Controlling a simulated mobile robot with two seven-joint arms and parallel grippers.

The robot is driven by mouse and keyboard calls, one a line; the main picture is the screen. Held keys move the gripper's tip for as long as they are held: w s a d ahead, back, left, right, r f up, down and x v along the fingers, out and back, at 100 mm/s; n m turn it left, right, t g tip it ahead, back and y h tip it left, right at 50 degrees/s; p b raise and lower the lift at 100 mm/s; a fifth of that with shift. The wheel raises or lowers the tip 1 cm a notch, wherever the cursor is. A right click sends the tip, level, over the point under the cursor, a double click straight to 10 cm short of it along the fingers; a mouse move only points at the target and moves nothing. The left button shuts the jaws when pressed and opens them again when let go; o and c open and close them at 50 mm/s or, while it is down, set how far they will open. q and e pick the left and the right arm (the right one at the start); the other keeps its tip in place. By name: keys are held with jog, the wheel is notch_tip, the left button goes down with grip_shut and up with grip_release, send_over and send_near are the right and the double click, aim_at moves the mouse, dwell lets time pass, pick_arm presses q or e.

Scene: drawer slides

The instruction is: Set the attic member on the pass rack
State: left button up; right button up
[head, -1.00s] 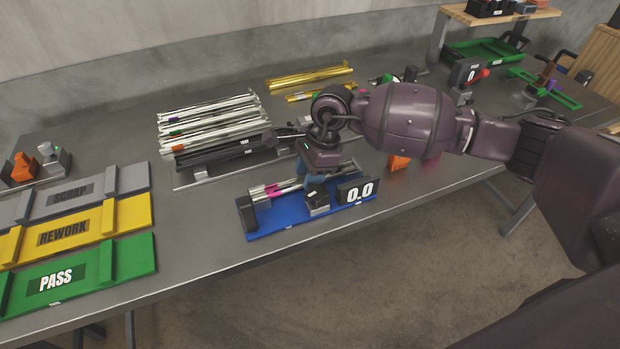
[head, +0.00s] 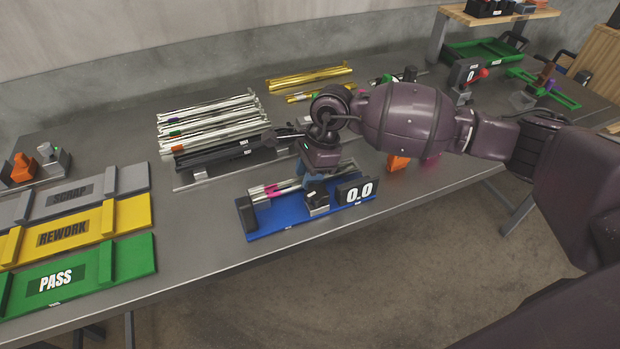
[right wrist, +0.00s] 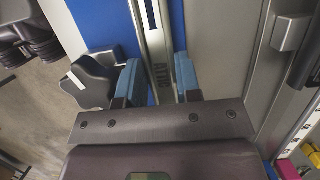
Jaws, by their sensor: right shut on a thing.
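The attic member (head: 265,190) is a silver rail with a magenta mark. It lies along the blue gauge fixture (head: 268,222), whose display reads 0.0. The green pass rack (head: 128,259), labelled PASS, is at the front left of the table, apart from the rail. My left gripper is out of view.
The yellow rework rack (head: 137,216) and grey scrap rack (head: 131,179) lie behind the pass rack. A stack of silver and dark rails (head: 210,120) stands behind the fixture. Bare table (head: 195,235) lies between fixture and racks.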

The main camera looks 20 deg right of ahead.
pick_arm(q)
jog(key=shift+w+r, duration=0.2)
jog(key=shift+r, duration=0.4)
pick_arm(e)
jog(key=shift+r, duration=0.7)
pick_arm(q)
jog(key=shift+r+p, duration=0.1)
jog(key=shift+p, duration=0.2)
pick_arm(e)
jog(key=shift+r, duration=0.1)
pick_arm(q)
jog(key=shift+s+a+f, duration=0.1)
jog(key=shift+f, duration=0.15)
pick_arm(e)
notch_tip(320, 180, up, 3)
jog(key=shift+r+p, duration=0.2)
jog(key=shift+p, duration=0.45)
notch_tip(320, 180, up, 2)
jog(key=shift+r+p, duration=0.15)
jog(key=shift+p, duration=0.35)
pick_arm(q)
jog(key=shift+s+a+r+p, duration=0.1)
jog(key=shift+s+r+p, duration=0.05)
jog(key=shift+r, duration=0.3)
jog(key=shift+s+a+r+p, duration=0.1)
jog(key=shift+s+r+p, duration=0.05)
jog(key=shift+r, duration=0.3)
pick_arm(e)
jog(key=shift+r, duration=0.9)
